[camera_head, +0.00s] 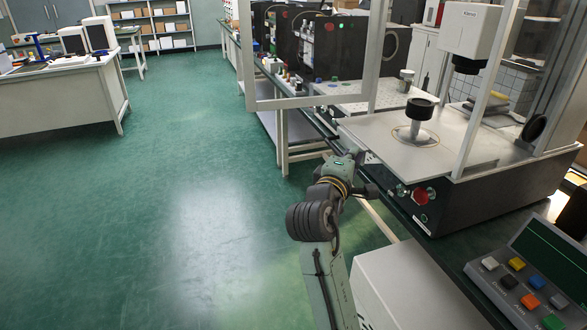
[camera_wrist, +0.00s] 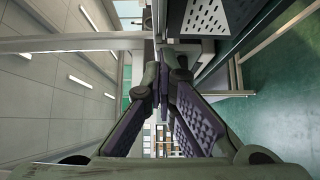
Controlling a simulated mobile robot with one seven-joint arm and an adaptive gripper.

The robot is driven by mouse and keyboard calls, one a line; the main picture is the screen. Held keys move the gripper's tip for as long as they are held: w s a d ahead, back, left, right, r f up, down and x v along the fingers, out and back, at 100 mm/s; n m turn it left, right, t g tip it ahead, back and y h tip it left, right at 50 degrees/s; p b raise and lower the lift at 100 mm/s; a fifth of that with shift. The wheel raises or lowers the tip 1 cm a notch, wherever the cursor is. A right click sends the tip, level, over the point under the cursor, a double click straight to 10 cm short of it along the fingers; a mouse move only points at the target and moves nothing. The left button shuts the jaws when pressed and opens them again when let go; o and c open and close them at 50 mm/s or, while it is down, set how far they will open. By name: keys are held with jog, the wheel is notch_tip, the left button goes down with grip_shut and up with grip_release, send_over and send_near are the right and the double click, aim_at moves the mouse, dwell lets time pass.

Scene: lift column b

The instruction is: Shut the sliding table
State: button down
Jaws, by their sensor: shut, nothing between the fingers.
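The sliding table looks like the flat light-grey plate (camera_head: 370,135) on the machine at the right in the head view. It extends left beyond the white upright post, and a black round fixture (camera_head: 419,110) stands on it. My gripper (camera_head: 362,156) is close to the plate's near left edge; I cannot tell whether it touches. In the wrist view, the two dark ridged fingers of my gripper (camera_wrist: 163,72) meet at the tips with nothing between them.
The machine's dark base (camera_head: 455,205) carries a red button (camera_head: 420,196). A pale open frame (camera_head: 310,100) stands beyond my gripper. A control box with coloured buttons (camera_head: 530,290) is at lower right. A white box (camera_head: 415,290) is beside my arm. Green floor (camera_head: 180,170) is clear to the left.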

aim_at(393, 145)
jog(key=w+d, duration=0.1)
jog(key=d, duration=0.2)
jog(key=w+d, duration=0.1)
jog(key=d, duration=0.3)
jog(key=w+d, duration=0.1)
jog(key=d, duration=0.2)
jog(key=shift+w+d, duration=0.35)
jog(key=shift+d, duration=0.05)
jog(key=shift+a, duration=0.15)
